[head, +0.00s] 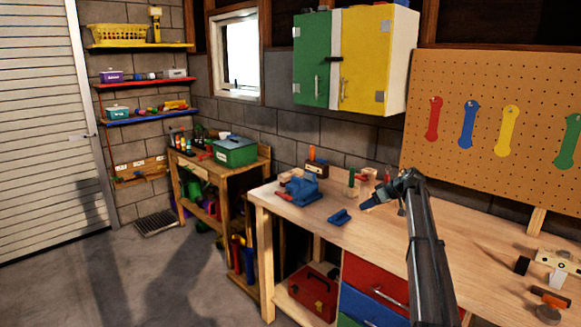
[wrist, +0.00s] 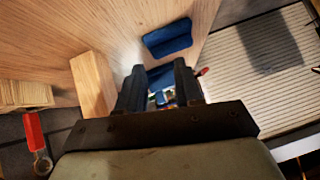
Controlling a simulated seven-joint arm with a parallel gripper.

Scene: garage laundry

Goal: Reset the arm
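My arm reaches up from the lower right over the wooden workbench (head: 440,232) in the head view. My gripper (head: 367,204) is at its end, pointing left above the bench top. In the wrist view, the two black fingers of my gripper (wrist: 160,76) stand apart. Background shows through the gap, and I see nothing held. A small blue piece (head: 340,216) lies on the bench just left of the gripper; a blue piece also shows beyond the fingers in the wrist view (wrist: 168,38).
A blue vise (head: 303,188) stands left of the gripper. A wooden block (wrist: 93,82) and a red-handled tool (wrist: 35,138) show left of the fingers in the wrist view. Green and yellow cabinets (head: 360,60) and a pegboard (head: 480,85) hang behind. The bench middle is mostly clear.

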